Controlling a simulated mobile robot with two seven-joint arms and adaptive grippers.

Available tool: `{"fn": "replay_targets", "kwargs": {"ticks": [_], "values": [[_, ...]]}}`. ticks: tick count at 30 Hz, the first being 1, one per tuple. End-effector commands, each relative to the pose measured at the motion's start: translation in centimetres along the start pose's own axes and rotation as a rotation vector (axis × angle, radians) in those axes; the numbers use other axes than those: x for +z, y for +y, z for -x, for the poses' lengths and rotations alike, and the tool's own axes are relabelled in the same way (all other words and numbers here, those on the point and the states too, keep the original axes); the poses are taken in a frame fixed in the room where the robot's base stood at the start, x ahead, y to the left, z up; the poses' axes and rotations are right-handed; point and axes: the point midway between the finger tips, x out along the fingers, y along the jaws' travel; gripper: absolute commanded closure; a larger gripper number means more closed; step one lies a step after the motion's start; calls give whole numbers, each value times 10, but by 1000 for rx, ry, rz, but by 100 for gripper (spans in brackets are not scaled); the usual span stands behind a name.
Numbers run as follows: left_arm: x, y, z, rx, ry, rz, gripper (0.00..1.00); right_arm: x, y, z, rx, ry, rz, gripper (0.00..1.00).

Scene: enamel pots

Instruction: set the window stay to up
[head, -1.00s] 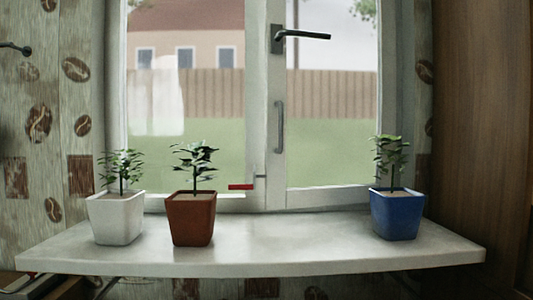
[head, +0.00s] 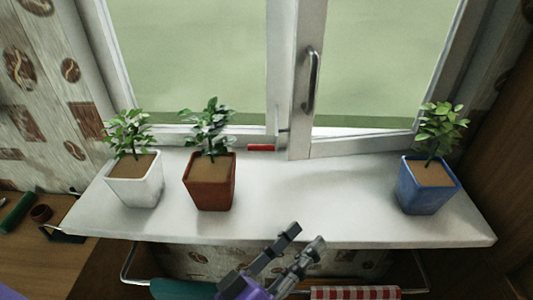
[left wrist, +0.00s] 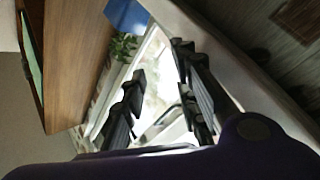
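The window stay shows as a short red grip (head: 261,147) at the foot of the window, left of the right sash (head: 302,125). The grip lies level and points left; a thin metal part shows at its right end. My left gripper (head: 305,237) is at the front edge of the sill, below and right of the stay and apart from it. Its two fingers are spread with nothing between them. In the left wrist view the left gripper (left wrist: 158,65) is also open and empty; I cannot make out the stay there. My right gripper is not in view.
On the white sill (head: 300,200) stand a white pot (head: 135,185), a brown pot (head: 210,187) close left of the stay, and a blue pot (head: 425,192) at the right. The sill's middle is clear. A rail with a checked towel (head: 355,292) runs below.

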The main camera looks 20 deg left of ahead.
Motion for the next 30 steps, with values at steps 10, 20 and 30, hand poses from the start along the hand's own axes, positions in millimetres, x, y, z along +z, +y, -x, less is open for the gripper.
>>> {"fn": "replay_targets", "kwargs": {"ticks": [10, 20, 30], "values": [[-117, -22, -28, -74, 561, 430, 72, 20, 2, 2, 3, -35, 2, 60], [-124, -64, -32, -248, 694, 642, 72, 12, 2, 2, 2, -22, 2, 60], [-150, -83, -68, -248, 696, 642, 72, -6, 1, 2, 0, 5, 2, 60]]}}
